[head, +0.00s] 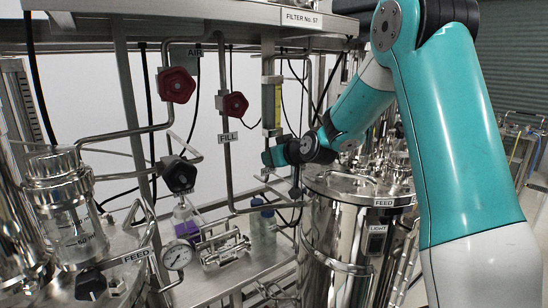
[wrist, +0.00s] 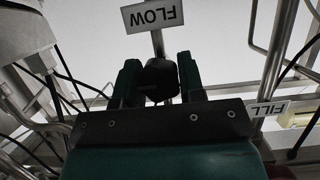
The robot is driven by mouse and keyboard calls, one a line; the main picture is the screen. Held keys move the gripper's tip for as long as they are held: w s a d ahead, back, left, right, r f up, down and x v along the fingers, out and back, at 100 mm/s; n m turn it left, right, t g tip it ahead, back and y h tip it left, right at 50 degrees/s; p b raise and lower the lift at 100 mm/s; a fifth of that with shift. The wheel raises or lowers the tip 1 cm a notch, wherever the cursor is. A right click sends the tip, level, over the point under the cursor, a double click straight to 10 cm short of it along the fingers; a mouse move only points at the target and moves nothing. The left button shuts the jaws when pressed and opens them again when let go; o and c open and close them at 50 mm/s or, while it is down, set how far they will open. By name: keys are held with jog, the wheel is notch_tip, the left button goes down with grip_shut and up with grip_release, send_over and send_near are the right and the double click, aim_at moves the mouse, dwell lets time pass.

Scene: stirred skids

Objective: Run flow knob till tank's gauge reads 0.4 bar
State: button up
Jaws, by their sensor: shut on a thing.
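In the wrist view, the black flow knob (wrist: 160,80) sits between the two fingers of my gripper (wrist: 160,76), which is shut on it. An upside-down FLOW label (wrist: 153,15) is just beyond the knob. In the head view, my gripper (head: 268,157) is at the pipework left of the right steel tank (head: 335,240); the knob cannot be made out there.
Red knobs stand on the AIR pipe (head: 177,85) and the FILL pipe (head: 236,105). A black knob (head: 180,175) is lower left. A clear-topped vessel (head: 70,205) stands at far left. Bottles (head: 262,222) stand on the skid shelf. Pipes and cables crowd my gripper.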

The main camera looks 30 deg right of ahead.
jog(key=shift+a+f+n+b, duration=0.1)
jog(key=shift+f+n+b, duration=0.25)
jog(key=shift+b, duration=0.75)
jog(key=shift+r+n+h+b, duration=0.15)
jog(key=shift+n+h+b, duration=0.4)
jog(key=shift+b, duration=0.3)
jog(key=shift+r, duration=0.2)
jog(key=o, duration=0.9)
jog(key=shift+s, duration=0.15)
jog(key=b+v, duration=0.4)
jog(key=v, duration=1.3)
jog(key=shift+a+r, duration=0.1)
